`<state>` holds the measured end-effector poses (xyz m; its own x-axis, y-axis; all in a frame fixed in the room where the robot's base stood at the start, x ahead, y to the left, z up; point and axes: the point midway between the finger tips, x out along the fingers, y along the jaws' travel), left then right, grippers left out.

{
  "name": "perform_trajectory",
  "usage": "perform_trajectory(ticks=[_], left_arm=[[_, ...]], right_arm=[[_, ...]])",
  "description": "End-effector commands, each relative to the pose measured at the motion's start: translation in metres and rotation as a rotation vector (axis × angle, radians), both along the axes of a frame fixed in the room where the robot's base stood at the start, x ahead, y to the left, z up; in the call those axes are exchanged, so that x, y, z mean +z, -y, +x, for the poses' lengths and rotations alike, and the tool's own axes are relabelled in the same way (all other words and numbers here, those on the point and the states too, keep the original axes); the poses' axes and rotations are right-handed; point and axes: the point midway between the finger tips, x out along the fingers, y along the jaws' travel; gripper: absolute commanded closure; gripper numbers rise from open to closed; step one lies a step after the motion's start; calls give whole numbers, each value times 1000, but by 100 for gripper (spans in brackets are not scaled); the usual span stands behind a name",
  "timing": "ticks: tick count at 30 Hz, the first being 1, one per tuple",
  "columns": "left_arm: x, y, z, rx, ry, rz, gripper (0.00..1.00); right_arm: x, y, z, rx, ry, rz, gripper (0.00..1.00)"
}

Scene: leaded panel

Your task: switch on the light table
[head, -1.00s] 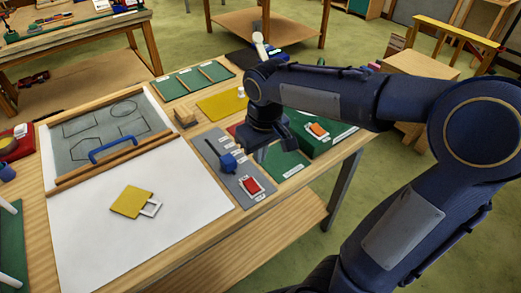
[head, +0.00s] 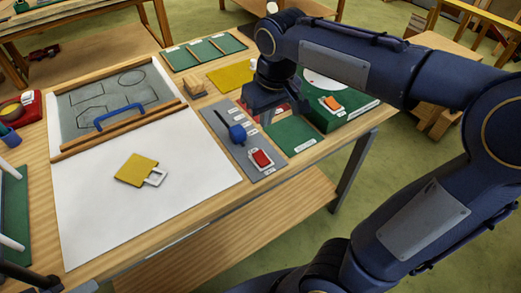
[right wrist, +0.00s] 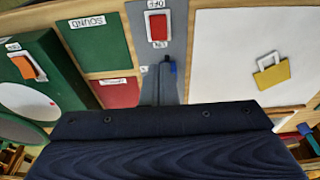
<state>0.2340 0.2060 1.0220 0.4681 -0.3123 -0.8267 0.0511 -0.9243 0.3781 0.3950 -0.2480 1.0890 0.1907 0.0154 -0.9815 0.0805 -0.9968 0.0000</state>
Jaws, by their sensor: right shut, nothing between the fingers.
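A grey control strip (head: 218,123) lies on the table right of the white light panel (head: 120,215). It carries a blue knob or lever (head: 237,133) and a red rocker switch (head: 261,159) in a white frame. In the right wrist view the red switch (right wrist: 158,27) shows near the top, by an OFF label. My right gripper (head: 266,100) is shut and empty, over the far part of the strip and the red mat, apart from the switch. A dark part at the head view's bottom left corner may be my left gripper; its jaws cannot be made out.
A yellow tile (head: 133,170) with a white piece lies on the white panel. A grey pattern board (head: 110,103) with a blue handle lies behind it. A green box (head: 350,110) with an orange switch (head: 332,104) stands right of the strip. A green mat (head: 292,137) lies between.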

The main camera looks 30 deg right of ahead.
Motion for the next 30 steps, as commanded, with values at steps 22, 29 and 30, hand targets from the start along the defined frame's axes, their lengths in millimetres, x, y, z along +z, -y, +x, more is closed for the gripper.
perform_trajectory(ticks=[22, 29, 30], left_arm=[[-3, 0, 0, 0, 0, 0, 64], [-3, 0, 0, 0, 0, 0, 64], [-3, 0, 0, 0, 0, 0, 64]], right_arm=[[-98, -1, 18, -1, -7, -1, 100], [-129, -2, 24, -1, -5, 0, 100], [-132, -2, 25, -1, -4, 0, 100]])
